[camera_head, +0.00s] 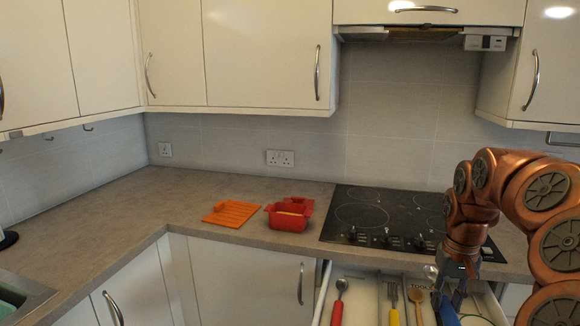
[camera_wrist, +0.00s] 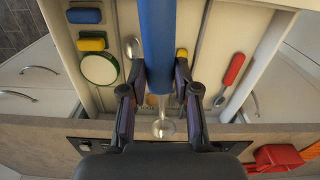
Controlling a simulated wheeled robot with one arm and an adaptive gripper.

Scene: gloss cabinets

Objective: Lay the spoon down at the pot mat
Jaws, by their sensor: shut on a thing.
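The spoon has a blue handle (camera_wrist: 156,30) and a metal bowl (camera_wrist: 163,128). My gripper (camera_wrist: 160,78) is shut on it near the lower end of the handle. In the head view, my gripper (camera_head: 454,286) is over the right part of the open drawer, with the blue handle (camera_head: 447,312) below it and the bowl (camera_head: 431,272) beside it. The orange ribbed pot mat (camera_head: 232,213) lies flat on the counter, left of my gripper and well apart from it. A corner of the mat (camera_wrist: 312,151) shows in the wrist view.
The open drawer (camera_head: 362,284) holds a red-handled utensil (camera_head: 338,308), a yellow-handled fork (camera_head: 393,302) and a wooden spoon (camera_head: 415,303). The black hob (camera_head: 385,216) is behind the drawer. Counter left of the mat is clear.

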